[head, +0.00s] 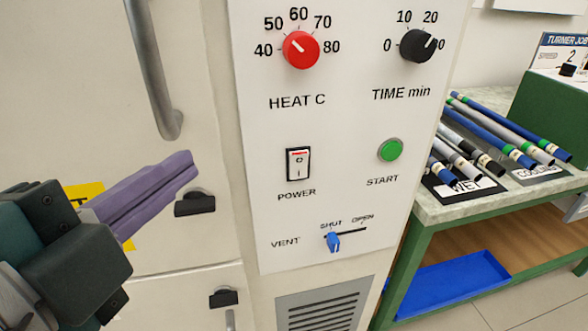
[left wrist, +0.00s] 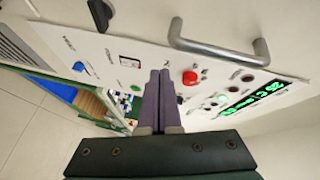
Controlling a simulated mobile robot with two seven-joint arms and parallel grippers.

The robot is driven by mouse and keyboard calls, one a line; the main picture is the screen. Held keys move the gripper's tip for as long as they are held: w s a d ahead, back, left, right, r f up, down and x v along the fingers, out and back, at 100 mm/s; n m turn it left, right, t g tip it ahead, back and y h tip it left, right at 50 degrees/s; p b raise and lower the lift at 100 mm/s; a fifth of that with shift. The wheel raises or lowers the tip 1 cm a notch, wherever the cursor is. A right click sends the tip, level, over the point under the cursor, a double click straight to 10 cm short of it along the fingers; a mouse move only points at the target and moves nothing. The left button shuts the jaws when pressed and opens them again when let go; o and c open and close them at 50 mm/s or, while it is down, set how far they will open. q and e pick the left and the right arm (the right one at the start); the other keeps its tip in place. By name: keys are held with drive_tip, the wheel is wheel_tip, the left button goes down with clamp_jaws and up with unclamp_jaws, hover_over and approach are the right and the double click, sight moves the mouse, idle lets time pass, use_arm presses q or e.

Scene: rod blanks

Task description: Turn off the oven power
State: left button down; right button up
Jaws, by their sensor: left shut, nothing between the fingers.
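The oven's control panel (head: 345,120) faces me in the head view. The power switch (head: 298,164), a white rocker in a black frame with a red mark near its top, sits at the panel's lower left above the label POWER. It also shows in the left wrist view (left wrist: 130,60). My left gripper (head: 188,161) has its purple fingers shut and empty, pointing toward the panel from the left. Its tips appear left of the switch and apart from it. In the left wrist view the closed fingers (left wrist: 160,76) point at the panel. My right gripper is not in view.
Nearby are the red heat knob (head: 300,49), black time knob (head: 418,45), green start button (head: 390,150) and blue vent lever (head: 333,241), near SHUT. A metal door handle (head: 155,75) stands out at upper left. A bench (head: 440,208) with rods is at right.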

use_arm(q)
drive_tip(key=s+d+f+m+h+b, duration=0.1)
drive_tip(key=d+f+m+h+b, duration=0.3)
drive_tip(key=f+m+b, duration=0.3)
wheel_tip(320, 180, down, 3)
drive_tip(key=d+b, duration=0.1)
drive_tip(key=b, duration=0.2)
drive_tip(key=shift+s+t+h+b, duration=0.15)
drive_tip(key=shift+t+h+b, duration=0.15)
drive_tip(key=shift+h, duration=0.1)
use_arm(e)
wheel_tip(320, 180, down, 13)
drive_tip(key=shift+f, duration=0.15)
use_arm(q)
drive_tip(key=shift+d+r, duration=0.1)
approach(307, 159)
drive_tip(key=d+x, duration=0.1)
drive_tip(key=x, duration=0.4)
drive_tip(key=shift+w+a, duration=0.35)
